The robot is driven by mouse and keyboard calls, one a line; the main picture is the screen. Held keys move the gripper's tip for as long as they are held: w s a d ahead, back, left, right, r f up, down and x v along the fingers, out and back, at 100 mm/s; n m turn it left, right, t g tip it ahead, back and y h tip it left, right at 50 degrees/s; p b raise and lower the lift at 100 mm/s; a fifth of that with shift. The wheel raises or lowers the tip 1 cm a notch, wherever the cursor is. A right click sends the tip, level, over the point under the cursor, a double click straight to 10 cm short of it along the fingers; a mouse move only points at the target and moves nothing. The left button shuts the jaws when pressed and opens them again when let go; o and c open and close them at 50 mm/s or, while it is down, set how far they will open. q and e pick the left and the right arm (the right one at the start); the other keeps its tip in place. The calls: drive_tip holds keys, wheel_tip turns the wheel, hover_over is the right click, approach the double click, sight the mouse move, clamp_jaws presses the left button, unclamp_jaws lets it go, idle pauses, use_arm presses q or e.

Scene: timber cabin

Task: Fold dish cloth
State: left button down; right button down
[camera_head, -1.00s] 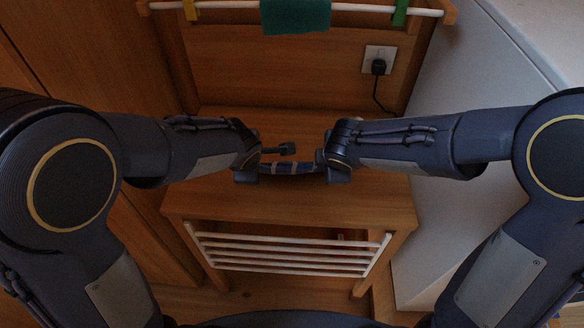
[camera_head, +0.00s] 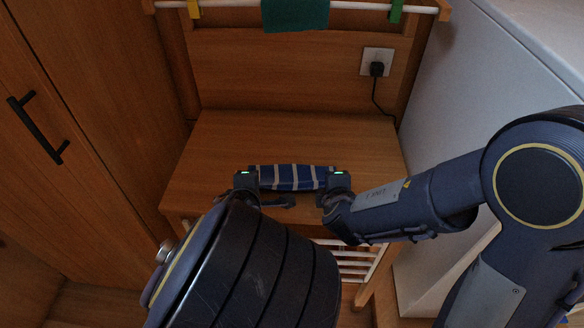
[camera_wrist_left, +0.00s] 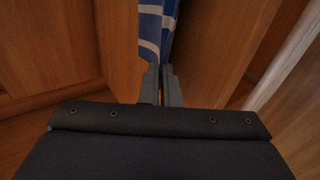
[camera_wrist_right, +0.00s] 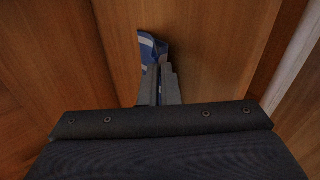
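The dish cloth (camera_head: 292,177) is blue with white stripes. In the head view it is stretched between my two grippers above the wooden table top. My left gripper (camera_head: 252,178) is at the cloth's left end and my right gripper (camera_head: 332,179) at its right end. In the left wrist view the fingers (camera_wrist_left: 161,82) are closed together on the cloth (camera_wrist_left: 157,25). In the right wrist view the fingers (camera_wrist_right: 159,82) are closed on a folded end of the cloth (camera_wrist_right: 150,48). I cannot tell whether the cloth touches the table.
The wooden table (camera_head: 220,140) is otherwise clear. A white slatted rack (camera_head: 352,262) is at its front. Behind is a rail with a green cloth (camera_head: 295,12) and pegs. A black plug (camera_head: 377,69) with a cord is on the back wall. A cabinet with a black handle (camera_head: 38,130) stands left.

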use_arm(q)
drive_tip(key=shift+s+f, duration=0.1)
drive_tip(key=shift+s, duration=0.05)
use_arm(e)
drive_tip(key=shift+s+f, duration=0.15)
use_arm(q)
drive_tip(key=c, duration=1.3)
unclamp_jaws()
use_arm(e)
drive_tip(key=c, duration=1.3)
unclamp_jaws()
use_arm(q)
drive_tip(key=shift+s+r, duration=0.1)
drive_tip(key=shift+r, duration=0.15)
use_arm(e)
drive_tip(key=shift+s+r, duration=0.1)
drive_tip(key=shift+r, duration=0.25)
use_arm(q)
drive_tip(key=s+r, duration=0.4)
drive_tip(key=r, duration=0.1)
drive_tip(key=s+r, duration=0.1)
drive_tip(key=r, duration=0.2)
drive_tip(key=shift+s+r, duration=0.2)
drive_tip(key=shift+s, duration=0.2)
use_arm(e)
drive_tip(key=s+r, duration=0.4)
drive_tip(key=r, duration=0.1)
drive_tip(key=s+r, duration=0.2)
drive_tip(key=r, duration=0.1)
drive_tip(key=shift+r, duration=0.15)
